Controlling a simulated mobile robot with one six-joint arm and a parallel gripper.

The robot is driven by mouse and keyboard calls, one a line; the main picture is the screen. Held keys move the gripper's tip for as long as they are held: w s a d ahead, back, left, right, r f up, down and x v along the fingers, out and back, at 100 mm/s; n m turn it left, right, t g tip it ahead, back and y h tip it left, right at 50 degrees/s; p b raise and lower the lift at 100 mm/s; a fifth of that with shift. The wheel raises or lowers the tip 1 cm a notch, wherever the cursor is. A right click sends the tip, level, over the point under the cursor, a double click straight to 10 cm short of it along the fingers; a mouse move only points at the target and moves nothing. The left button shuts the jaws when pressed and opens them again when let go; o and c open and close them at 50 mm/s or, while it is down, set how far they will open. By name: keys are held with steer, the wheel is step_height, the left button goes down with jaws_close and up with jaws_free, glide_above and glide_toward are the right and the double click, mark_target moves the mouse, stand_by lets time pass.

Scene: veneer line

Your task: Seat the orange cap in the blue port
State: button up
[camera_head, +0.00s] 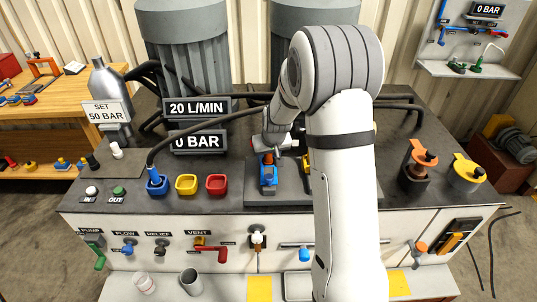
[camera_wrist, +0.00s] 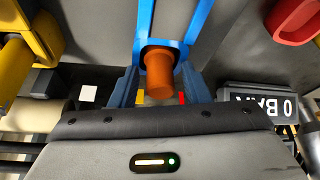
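In the head view a blue upright fixture (camera_head: 268,180) stands on a dark plate, with an orange part at its top. In the wrist view an orange cylinder (camera_wrist: 160,72), which looks like the cap, stands at a blue collar (camera_wrist: 180,48) between two long blue bars. My gripper (camera_head: 268,148) is just above this fixture. In the wrist view my gripper (camera_wrist: 160,90) has blue fingers on either side of the orange cylinder, with gaps visible beside it. It looks open and not touching the cylinder. How deep the cylinder sits in the collar is hidden.
A blue cup-like port (camera_head: 157,190) with a black hose plugged in, a yellow one (camera_head: 186,184) and a red one (camera_head: 217,184) stand to the left. A yellow part (camera_wrist: 15,70) is close beside my gripper. Orange (camera_head: 420,157) and yellow (camera_head: 466,172) valves stand at the right.

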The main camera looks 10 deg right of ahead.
steer(key=shift+o, duration=0.3)
steer(key=shift+r, duration=0.4)
steer(key=b+v, duration=0.2)
steer(key=v, duration=0.8)
steer(key=s+r, duration=0.2)
steer(key=s, duration=1.2)
steer(key=s+r+g, duration=0.1)
steer(key=s+r, duration=0.2)
steer(key=s, duration=1.2)
steer(key=shift+a+r+m, duration=0.15)
steer(key=shift+a+m, duration=0.1)
steer(key=shift+m, duration=0.05)
steer(key=shift+s, duration=0.15)
